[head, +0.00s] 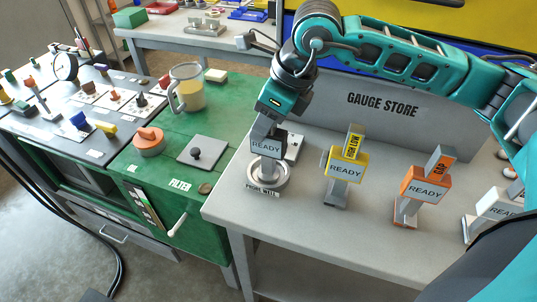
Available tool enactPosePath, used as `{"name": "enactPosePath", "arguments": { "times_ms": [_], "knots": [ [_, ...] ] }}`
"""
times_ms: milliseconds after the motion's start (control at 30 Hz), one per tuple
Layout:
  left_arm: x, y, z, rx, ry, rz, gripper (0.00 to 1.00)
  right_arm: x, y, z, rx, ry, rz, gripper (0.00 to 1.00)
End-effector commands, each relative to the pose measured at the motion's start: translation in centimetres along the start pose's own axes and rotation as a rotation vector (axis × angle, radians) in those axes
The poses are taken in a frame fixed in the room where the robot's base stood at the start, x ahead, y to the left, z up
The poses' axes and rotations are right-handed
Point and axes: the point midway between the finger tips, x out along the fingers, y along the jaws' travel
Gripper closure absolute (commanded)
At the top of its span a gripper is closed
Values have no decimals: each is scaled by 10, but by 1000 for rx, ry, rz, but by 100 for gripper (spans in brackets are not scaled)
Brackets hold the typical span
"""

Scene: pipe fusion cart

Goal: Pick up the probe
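The probe (266,147) is a grey upright piece with a READY label. It stands in a round light-grey holder (268,176) marked PROBE WELL, on the grey bench. My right gripper (264,130) points down from above at the probe's top. Its fingers overlap the top of the probe in the head view, and I cannot tell whether they are closed on it. My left gripper is not in view.
To the right stand a yellow HIGH LOW gauge (346,162), an orange GAP gauge (426,187) and a white gauge (497,207). Left is a green cart top (220,118) with a jug (187,88), an orange knob (149,140) and a grey FILTER plate (205,150).

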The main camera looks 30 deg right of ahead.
Motion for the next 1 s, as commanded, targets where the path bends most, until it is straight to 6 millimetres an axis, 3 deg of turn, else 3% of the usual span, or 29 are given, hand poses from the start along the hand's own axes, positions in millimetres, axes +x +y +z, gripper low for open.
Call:
{"name": "enactPosePath", "arguments": {
  "times_ms": [367, 1000],
  "knots": [
    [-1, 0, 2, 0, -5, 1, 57, 0, 0, 0, 0, 0, -1, 100],
    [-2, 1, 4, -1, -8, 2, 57, -5, 0, 2, 0, -2, -2, 100]
  ]
}}
